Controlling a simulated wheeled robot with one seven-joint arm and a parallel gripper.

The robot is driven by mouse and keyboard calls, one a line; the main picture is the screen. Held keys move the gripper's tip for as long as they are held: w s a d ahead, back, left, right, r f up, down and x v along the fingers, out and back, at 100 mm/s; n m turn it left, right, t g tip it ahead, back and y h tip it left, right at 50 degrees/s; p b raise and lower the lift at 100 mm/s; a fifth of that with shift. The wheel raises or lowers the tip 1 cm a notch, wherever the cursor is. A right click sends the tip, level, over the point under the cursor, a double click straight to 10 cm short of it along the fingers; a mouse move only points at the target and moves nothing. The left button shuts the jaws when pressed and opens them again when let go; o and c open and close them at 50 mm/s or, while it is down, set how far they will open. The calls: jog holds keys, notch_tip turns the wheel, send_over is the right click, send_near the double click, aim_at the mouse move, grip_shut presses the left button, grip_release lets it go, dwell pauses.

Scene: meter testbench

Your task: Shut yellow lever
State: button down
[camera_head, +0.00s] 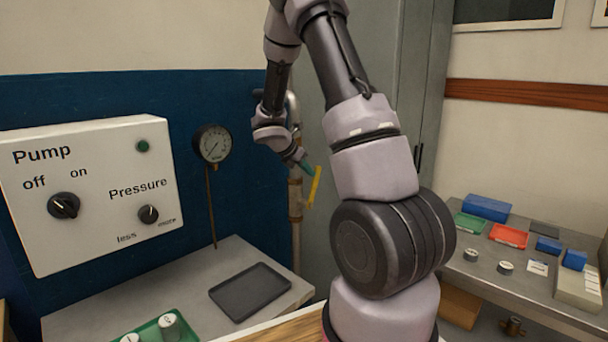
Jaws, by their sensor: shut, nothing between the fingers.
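The yellow lever (314,187) is on the vertical pipe (295,205) to the right of the pressure gauge. It hangs slanted, with its upper end to the right and its lower end near the pipe. My gripper (306,167) is shut and empty, with its teal-coloured tip at or just above the lever's upper end. I cannot tell whether it touches the lever. The lever's pivot is small and partly unclear in this view.
A white pump panel (95,190) with two black knobs is at the left, and a round gauge (213,144) stands beside it. A dark tray (250,291) lies on the grey bench below. A side table (480,285) with coloured trays is at the right.

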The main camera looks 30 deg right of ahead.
jog(key=shift+w+d+f, duration=0.1)
jog(key=shift+w+d, duration=0.15)
jog(key=shift+d, duration=0.4)
jog(key=shift+w+d, duration=0.2)
jog(key=shift+d, duration=0.4)
jog(key=v, duration=0.5)
notch_tip(320, 180, up, 8)
send_over(314, 188)
jog(key=s+a, duration=0.1)
jog(key=a, duration=0.4)
jog(key=s+a+f+t+h, duration=0.1)
jog(key=s+a+f+h, duration=0.2)
jog(key=a+f, duration=0.3)
jog(key=x, duration=1.3)
jog(key=shift+w+f, duration=0.3)
jog(key=shift+f, duration=0.1)
jog(key=shift+d, duration=0.1)
